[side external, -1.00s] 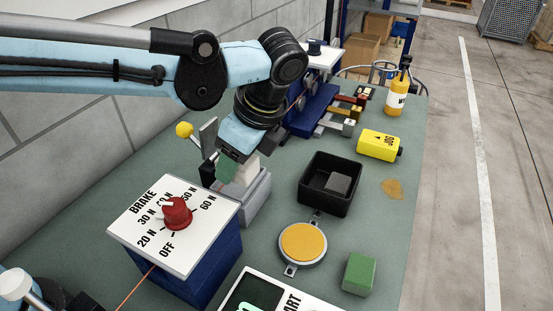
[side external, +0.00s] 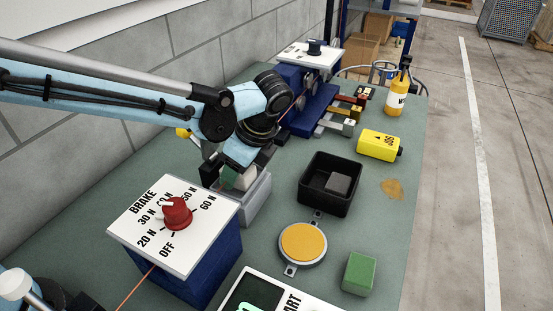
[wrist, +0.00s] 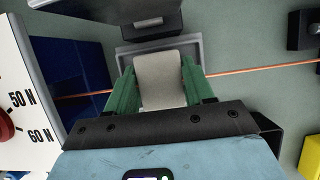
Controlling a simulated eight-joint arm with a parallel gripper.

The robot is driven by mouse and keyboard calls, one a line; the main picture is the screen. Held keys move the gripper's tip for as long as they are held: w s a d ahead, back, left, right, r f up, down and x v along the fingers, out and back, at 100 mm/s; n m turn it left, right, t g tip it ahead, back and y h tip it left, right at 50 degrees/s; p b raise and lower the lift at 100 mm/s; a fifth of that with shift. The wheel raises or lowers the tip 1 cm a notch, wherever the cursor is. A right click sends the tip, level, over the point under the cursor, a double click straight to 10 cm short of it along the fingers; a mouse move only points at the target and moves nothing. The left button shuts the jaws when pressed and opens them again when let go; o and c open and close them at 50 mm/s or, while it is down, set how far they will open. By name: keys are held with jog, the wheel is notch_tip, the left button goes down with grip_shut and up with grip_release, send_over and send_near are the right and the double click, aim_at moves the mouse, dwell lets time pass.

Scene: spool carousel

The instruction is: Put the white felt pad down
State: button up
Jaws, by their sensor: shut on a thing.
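The white felt pad (wrist: 160,80) is between the green fingers of my gripper (wrist: 158,88) in the wrist view. The gripper is shut on it. In the side external view, the pad (side external: 243,179) shows only partly, below my gripper (side external: 236,176), at the top of a grey open holder (side external: 259,203). The holder's rim also shows around the pad's far end in the wrist view (wrist: 190,42). I cannot tell whether the pad rests on the holder's floor. The fingers hide part of the pad.
An orange wire (wrist: 250,70) runs across at the holder. The brake box (side external: 195,270) with its red knob stands close in front. A black bin (side external: 322,205) with a grey block, a yellow-topped disc (side external: 302,243) and a green block (side external: 359,273) lie to the right.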

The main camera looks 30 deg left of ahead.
jog(key=shift+f, duration=0.15)
jog(key=o, duration=0.7)
jog(key=shift+c, duration=0.2)
jog(key=v, duration=1.2)
jog(key=s+a+r+n+t+h, duration=0.1)
jog(key=s+a+n+t+h, duration=0.25)
jog(key=a+n, duration=0.75)
jog(key=s+a+f+n+t+h, duration=0.1)
jog(key=s+a+f+n+t, duration=0.2)
jog(key=s+a+f+n, duration=0.2)
jog(key=shift+s+a+n+t, duration=0.35)
jog(key=shift+s+a+n, duration=0.8)
jog(key=shift+a, duration=1.2)
